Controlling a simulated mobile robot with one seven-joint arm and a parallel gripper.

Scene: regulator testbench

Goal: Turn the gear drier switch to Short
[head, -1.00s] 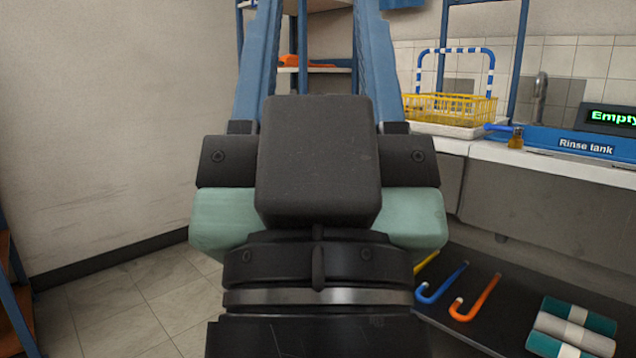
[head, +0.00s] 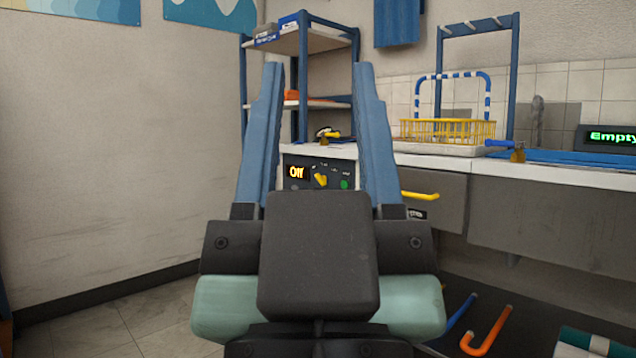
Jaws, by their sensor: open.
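The gear drier's control panel (head: 336,172) shows between my gripper's fingers in the head view. It has a lit display reading "Off" (head: 296,172), a yellow switch (head: 320,180) and a green button (head: 344,184). Small labels surround the switch, too small to read clearly. My gripper (head: 318,75) is open and empty, its two blue fingers spread wide. The panel appears beyond the fingers, and no contact with the switch shows. The lower part of the drier is hidden behind my gripper.
A blue shelf rack (head: 302,35) stands behind the drier. To the right are a drawer with a yellow handle (head: 420,196), a yellow basket (head: 448,131) on the counter, and a rinse tank display reading "Empty" (head: 610,137). Bare floor (head: 150,317) lies at lower left.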

